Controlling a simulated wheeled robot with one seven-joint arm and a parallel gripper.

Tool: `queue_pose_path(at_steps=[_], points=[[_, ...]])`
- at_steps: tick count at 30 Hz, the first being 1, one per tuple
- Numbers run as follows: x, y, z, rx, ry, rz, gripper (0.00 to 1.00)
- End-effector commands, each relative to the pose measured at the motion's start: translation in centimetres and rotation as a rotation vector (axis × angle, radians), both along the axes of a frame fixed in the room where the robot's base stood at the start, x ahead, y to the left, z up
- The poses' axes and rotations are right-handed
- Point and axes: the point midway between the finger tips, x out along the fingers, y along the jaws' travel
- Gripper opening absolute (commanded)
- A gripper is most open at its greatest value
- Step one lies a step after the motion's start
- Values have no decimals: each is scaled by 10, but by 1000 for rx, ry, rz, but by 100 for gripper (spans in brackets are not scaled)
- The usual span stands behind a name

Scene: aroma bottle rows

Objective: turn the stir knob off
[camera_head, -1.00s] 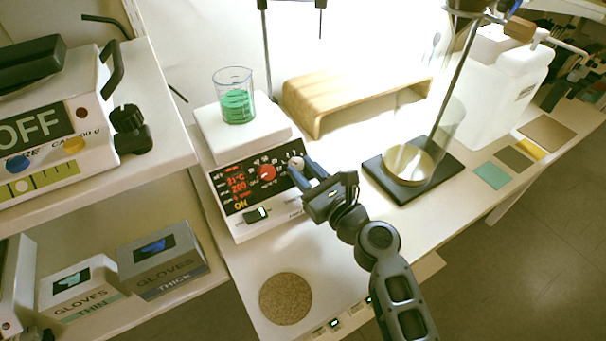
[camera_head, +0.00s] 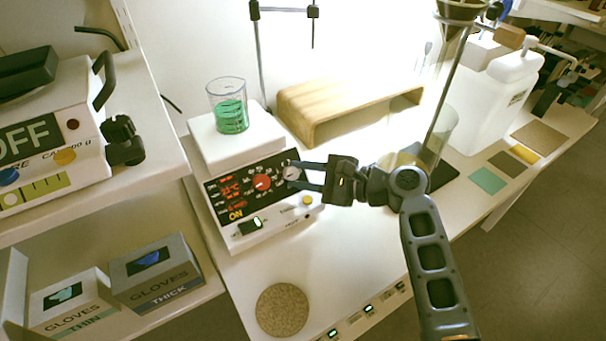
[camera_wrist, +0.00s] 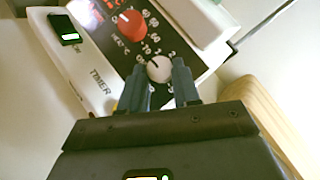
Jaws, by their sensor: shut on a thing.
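The hotplate stirrer (camera_head: 222,212) stands on the bench with a black front panel showing red digits and the word ON. Its red knob (camera_head: 262,182) is labelled for heat in the wrist view (camera_wrist: 131,25). The pale grey stir knob (camera_head: 291,171) is right of the red one; it also shows in the wrist view (camera_wrist: 159,69), with a dark pointer line on its face. My gripper (camera_head: 297,174) has its two fingers on either side of the pale knob, shut on it. In the wrist view the fingertips (camera_wrist: 162,75) flank the knob.
A beaker of green liquid (camera_head: 230,106) stands on the stirrer's white top plate. A lit rocker switch (camera_head: 251,226) and a yellow button (camera_head: 307,201) are on the stirrer's front. A wooden riser (camera_head: 300,124) stands behind right. A cork mat (camera_head: 282,309) lies in front.

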Motion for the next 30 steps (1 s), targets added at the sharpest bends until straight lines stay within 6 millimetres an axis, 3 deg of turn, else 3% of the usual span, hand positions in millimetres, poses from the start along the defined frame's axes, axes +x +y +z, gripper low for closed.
queue_pose_path(at_steps=[25,26,30], points=[[1,1,1,-92,-62,95,1],[1,1,1,-92,-62,95,32],[1,1,1,-92,-61,93,46]])
